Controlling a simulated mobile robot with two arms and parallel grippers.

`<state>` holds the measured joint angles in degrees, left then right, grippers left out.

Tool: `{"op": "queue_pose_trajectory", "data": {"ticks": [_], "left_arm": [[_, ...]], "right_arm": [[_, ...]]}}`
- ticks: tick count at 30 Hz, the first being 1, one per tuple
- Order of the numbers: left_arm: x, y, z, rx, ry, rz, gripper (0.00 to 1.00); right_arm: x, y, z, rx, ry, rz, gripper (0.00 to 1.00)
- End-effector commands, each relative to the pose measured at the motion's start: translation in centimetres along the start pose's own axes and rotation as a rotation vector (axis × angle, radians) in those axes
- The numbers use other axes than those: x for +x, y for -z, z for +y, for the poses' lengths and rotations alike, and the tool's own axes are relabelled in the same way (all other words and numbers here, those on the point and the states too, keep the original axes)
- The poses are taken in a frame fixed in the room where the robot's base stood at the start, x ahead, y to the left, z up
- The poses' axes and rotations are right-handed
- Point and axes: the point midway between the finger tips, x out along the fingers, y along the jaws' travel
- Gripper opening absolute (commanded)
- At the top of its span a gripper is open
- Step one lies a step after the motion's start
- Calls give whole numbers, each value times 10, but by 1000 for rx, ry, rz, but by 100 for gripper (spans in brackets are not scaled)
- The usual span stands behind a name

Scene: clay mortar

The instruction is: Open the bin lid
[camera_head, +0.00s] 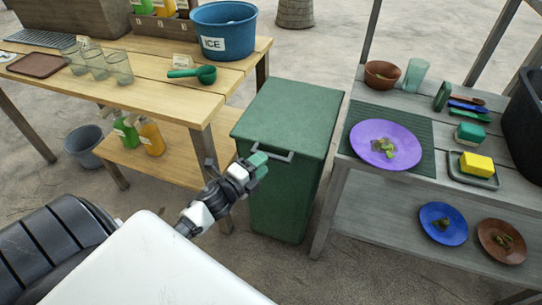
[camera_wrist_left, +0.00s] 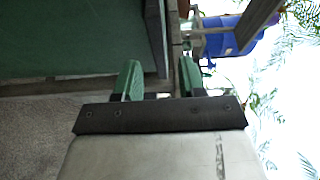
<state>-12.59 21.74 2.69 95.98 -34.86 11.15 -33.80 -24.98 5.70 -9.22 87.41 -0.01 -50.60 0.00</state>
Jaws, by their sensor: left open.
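The green bin (camera_head: 285,185) stands between the two tables. Its flat lid (camera_head: 293,112) lies closed on top, with a grey handle (camera_head: 285,156) on the front edge. My left gripper (camera_head: 258,162) is at the left end of this handle, with its green fingertips up against the bin's front in the picture. In the left wrist view the two green fingers of my left gripper (camera_wrist_left: 160,78) are apart, and the green bin (camera_wrist_left: 70,40) fills the upper left. Whether the fingers touch the handle cannot be told. My right gripper is not in view.
A wooden table (camera_head: 150,85) on the left carries a blue ice bucket (camera_head: 224,30), a green scoop (camera_head: 192,74) and glasses. A grey table (camera_head: 345,140) on the right holds a purple plate (camera_head: 385,143) and a yellow sponge (camera_head: 477,165). Both stand close to the bin.

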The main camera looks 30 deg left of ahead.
Motion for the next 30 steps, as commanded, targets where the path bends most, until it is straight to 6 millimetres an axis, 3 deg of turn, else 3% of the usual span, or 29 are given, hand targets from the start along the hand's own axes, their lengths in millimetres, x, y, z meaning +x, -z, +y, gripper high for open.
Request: {"op": "queue_pose_trajectory", "data": {"ticks": [3,7,19,27,30], "left_arm": [[22,0,0,1,1,0,40],[36,0,0,0,0,-1,40],[44,0,1,-1,-2,-1,40],[44,0,1,-2,-2,-1,1],[44,0,1,-2,-2,-1,0]], "right_arm": [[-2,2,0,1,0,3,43],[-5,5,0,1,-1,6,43],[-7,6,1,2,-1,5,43],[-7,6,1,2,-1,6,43],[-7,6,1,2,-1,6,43]]}}
